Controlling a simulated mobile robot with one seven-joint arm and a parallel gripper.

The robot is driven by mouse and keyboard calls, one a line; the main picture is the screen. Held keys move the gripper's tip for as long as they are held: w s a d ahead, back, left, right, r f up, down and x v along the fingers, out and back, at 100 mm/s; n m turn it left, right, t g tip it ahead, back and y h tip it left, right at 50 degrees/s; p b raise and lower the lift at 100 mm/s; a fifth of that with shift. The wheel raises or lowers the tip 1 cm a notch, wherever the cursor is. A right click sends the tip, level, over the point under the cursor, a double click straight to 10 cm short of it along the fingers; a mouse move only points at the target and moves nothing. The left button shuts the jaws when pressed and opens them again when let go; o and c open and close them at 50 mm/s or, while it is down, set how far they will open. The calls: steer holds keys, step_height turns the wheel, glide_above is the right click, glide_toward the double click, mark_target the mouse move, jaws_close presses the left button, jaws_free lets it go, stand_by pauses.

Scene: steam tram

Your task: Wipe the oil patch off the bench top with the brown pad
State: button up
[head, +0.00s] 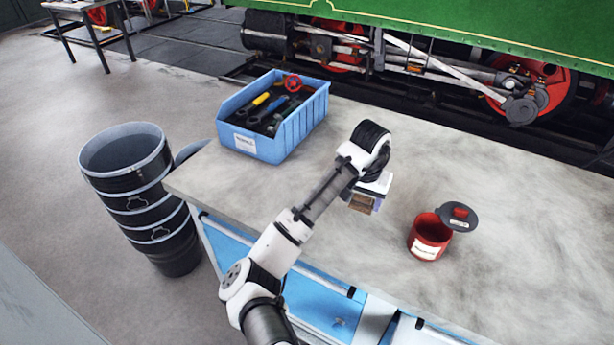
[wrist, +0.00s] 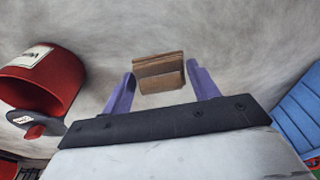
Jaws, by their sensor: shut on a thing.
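My gripper (head: 366,204) is over the middle of the grey bench top (head: 520,260), pointing down. In the wrist view its two purple fingers are on either side of the brown pad (wrist: 159,70), and it is shut on the pad. The pad also shows under my gripper in the head view (head: 360,202), partly covered by the fingers. I cannot tell whether the pad touches the bench. I cannot make out a distinct oil patch; the bench top looks mottled grey throughout.
A red tin (head: 428,240) with a dark lid (head: 458,215) tilted at its rim stands right of my gripper. A blue tool crate (head: 262,148) stands at the back left of the bench. Black stacked bins (head: 140,200) stand on the floor at left. The bench's right side is clear.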

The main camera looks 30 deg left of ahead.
steer(key=shift+r, duration=1.5)
